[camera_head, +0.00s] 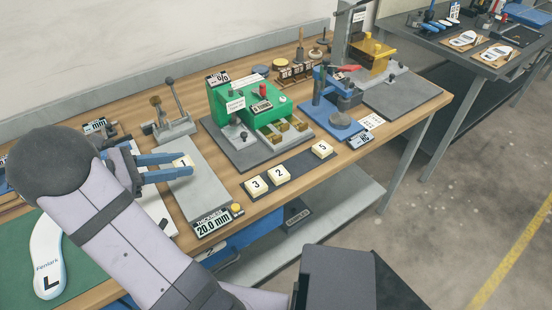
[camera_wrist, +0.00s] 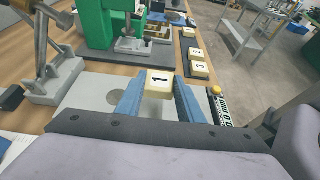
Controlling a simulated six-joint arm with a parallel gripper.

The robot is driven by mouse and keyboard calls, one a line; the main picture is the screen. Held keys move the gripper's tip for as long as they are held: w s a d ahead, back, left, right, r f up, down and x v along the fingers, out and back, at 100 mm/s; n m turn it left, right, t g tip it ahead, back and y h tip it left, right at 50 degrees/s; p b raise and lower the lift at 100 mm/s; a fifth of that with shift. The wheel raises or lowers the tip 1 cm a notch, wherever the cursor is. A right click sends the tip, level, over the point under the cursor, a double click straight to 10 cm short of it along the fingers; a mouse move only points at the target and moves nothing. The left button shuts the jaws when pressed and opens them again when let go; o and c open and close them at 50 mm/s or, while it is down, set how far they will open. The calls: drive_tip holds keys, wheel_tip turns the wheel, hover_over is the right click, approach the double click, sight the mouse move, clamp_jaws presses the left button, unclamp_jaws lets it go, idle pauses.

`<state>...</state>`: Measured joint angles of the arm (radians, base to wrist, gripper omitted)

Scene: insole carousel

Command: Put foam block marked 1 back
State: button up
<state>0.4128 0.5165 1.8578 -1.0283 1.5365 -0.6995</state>
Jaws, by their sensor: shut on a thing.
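My gripper (camera_head: 178,166) is shut on the cream foam block marked 1 (camera_head: 183,162), with a blue finger on each side of it. The block also shows between the fingers in the wrist view (camera_wrist: 159,84), its number facing up. It is over the grey plate of the thickness gauge (camera_head: 212,185); I cannot tell whether it touches the plate. A dark strip (camera_head: 300,164) to the right carries foam blocks marked 3 (camera_head: 256,186), 2 (camera_head: 279,175) and 5 (camera_head: 322,150). A bare space lies between blocks 2 and 5.
The gauge display (camera_head: 211,222) reads 20.0 mm, with a yellow button (camera_head: 237,208) beside it. A green machine (camera_head: 235,98) stands behind the strip. A lever stand (camera_head: 174,125) is behind the gauge plate. The table's front edge runs close to the strip.

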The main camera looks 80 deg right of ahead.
drive_tip(key=s+d+r+m+g+y, duration=0.25)
drive_tip(key=s+d, duration=0.25)
drive_tip(key=s, duration=0.6)
drive_tip(key=r+m+y+p, duration=0.2)
hover_over(292, 163)
drive_tip(key=shift+f, duration=5.25)
drive_tip(key=shift+f, duration=0.2)
drive_tip(key=o, duration=0.8)
drive_tip(key=shift+r, duration=0.2)
